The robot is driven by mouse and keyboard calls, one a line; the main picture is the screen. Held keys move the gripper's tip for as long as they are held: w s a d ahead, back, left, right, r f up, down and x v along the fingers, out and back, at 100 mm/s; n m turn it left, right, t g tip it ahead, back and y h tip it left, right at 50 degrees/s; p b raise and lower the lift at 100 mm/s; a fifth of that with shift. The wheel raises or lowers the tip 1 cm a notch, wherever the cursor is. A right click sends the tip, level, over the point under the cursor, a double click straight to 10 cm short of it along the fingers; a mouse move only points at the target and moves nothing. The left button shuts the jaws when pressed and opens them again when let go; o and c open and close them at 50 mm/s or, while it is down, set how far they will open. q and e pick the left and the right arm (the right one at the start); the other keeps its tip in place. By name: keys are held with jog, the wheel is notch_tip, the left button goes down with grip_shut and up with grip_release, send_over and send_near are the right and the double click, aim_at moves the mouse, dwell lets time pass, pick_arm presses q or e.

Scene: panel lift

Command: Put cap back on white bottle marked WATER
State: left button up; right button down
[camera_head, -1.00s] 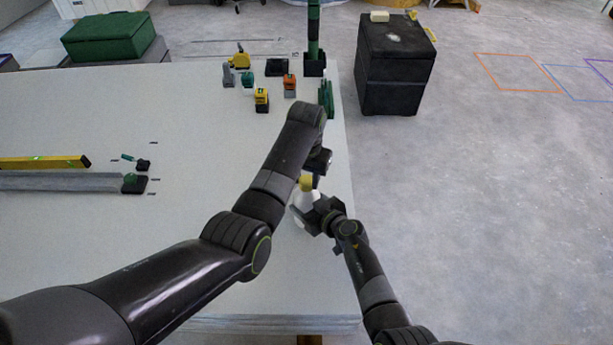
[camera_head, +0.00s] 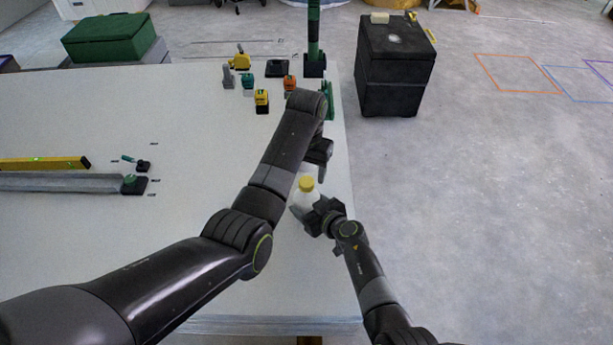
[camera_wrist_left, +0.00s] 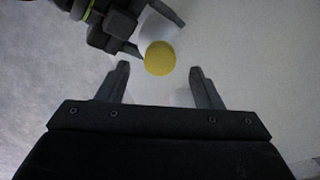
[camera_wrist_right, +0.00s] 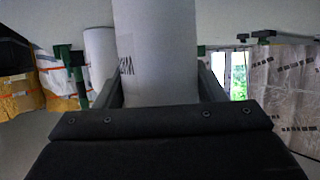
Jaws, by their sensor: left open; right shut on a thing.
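The white bottle (camera_head: 303,198) stands near the table's right edge, with the yellow cap (camera_head: 306,184) on its top. My right gripper (camera_head: 312,212) is shut on the bottle's body from the near right. The right wrist view shows the white bottle (camera_wrist_right: 155,45) upright between the fingers, with dark lettering only partly visible. My left gripper (camera_head: 318,160) is open and empty, just beyond the cap in the head view. In the left wrist view the yellow cap (camera_wrist_left: 160,58) shows just past the open fingertips, apart from them. How tightly the cap sits is not visible.
Another white cylinder (camera_wrist_right: 100,55) stands behind the bottle in the right wrist view. Small tools, including a yellow one (camera_head: 262,101), stand at the table's far end. A yellow level (camera_head: 40,163) lies at left. The middle of the table (camera_head: 190,130) is clear.

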pick_arm(q)
notch_tip(320, 180, up, 4)
jog(key=shift+r, duration=0.1)
pick_arm(e)
jog(key=shift+c, duration=1.2)
grip_release()
pick_arm(q)
notch_tip(320, 180, up, 10)
jog(key=p, duration=0.9)
jog(key=shift+f+p, duration=0.25)
jog(key=shift+p, duration=0.05)
pick_arm(e)
jog(key=v, duration=1.7)
jog(key=shift+s+d, duration=0.2)
jog(key=shift+s, duration=0.05)
